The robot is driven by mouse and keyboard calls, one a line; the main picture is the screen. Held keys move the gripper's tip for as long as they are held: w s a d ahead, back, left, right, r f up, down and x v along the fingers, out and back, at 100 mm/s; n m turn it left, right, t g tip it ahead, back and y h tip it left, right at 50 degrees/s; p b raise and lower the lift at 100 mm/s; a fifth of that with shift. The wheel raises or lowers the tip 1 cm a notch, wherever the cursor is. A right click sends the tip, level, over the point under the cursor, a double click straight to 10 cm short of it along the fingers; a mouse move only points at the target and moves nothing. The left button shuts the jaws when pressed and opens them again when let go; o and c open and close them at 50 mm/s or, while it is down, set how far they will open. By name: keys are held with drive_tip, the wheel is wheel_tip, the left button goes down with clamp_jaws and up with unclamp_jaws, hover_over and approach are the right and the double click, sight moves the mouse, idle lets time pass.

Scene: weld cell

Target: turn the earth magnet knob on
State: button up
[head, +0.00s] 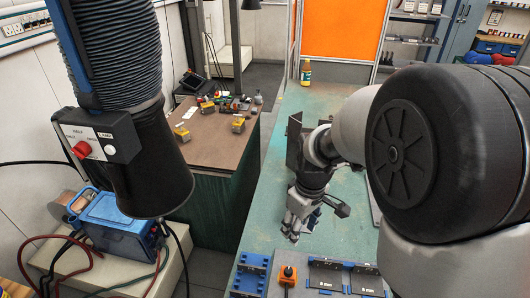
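A small orange block with a dark round knob on top (287,273) sits near the front of the green bench (345,235), between a blue fixture and dark trays. It looks like the earth magnet, but it is too small to read its knob position. My gripper (294,226) points down over the bench, beyond the orange block and apart from it. Its fingers are small and partly overlapping, so I cannot tell how far apart they are. Nothing is clearly held. A red knob (81,149) shows on a grey box on the black extraction hood at the left.
A blue fixture (250,273) and dark trays (343,277) flank the orange block. The hood (145,160) hangs at the left above a blue welding machine (115,220). A yellow bottle (306,73) stands at the bench's far end. The bench left of my gripper is clear.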

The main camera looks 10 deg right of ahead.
drive_tip(key=n+g+p, duration=0.1)
drive_tip(key=n, duration=0.1)
approach(289, 270)
wheel_tip(289, 270, down, 9)
drive_tip(key=b, duration=0.3)
drive_tip(key=shift+s+a+r, duration=0.1)
drive_tip(key=shift+c, duration=0.6)
clamp_jaws()
